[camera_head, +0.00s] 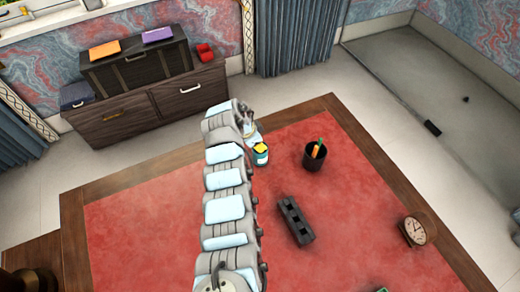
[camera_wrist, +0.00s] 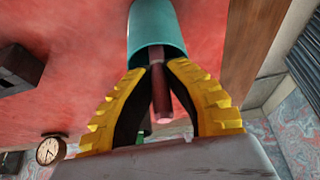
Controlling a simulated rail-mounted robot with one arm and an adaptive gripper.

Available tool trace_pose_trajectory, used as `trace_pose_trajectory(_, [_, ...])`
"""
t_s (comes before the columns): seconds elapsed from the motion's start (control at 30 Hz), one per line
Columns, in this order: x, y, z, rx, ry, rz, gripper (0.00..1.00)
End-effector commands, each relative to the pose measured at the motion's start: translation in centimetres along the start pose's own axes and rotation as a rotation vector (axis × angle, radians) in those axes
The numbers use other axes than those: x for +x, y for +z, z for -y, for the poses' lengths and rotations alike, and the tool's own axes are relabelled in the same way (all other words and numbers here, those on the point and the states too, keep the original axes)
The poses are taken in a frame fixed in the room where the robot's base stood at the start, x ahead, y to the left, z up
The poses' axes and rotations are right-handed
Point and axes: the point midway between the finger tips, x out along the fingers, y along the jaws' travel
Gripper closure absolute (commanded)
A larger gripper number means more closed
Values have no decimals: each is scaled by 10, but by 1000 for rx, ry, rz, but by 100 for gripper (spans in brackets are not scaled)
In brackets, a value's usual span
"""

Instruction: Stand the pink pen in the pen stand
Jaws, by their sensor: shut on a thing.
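A teal cup-like pen stand (camera_wrist: 158,28) is directly beyond my fingertips in the wrist view. It also shows in the head view (camera_head: 260,159), just below the arm's end. My gripper (camera_wrist: 161,66) has its yellow fingers closed on the pink pen (camera_wrist: 161,98), which looks dark pinkish-brown here. The pen lies lengthwise between the fingers, and its far end runs into the stand's mouth; how deep is hidden. In the head view the yellow fingertips (camera_head: 261,148) are at the stand's top, and the pen cannot be made out.
A black cup (camera_head: 315,158) with an orange and a green item stands to the right. A dark slotted block (camera_head: 295,220) and a clock (camera_head: 416,230) are nearer on the red desk top (camera_head: 150,230). The desk left of my arm is clear.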

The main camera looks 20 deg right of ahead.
Motion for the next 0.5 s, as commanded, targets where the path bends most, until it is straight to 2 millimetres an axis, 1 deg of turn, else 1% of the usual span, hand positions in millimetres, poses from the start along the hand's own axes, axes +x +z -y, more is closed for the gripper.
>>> trace_pose_trajectory(0.3, [-2, -1, 0, 1, -1, -1, 100])
trace_pose_trajectory(0.37, [-4, -2, 1, 1, -2, -2, 100])
trace_pose_trajectory(0.5, [-17, -8, 1, 3, -4, -3, 100])
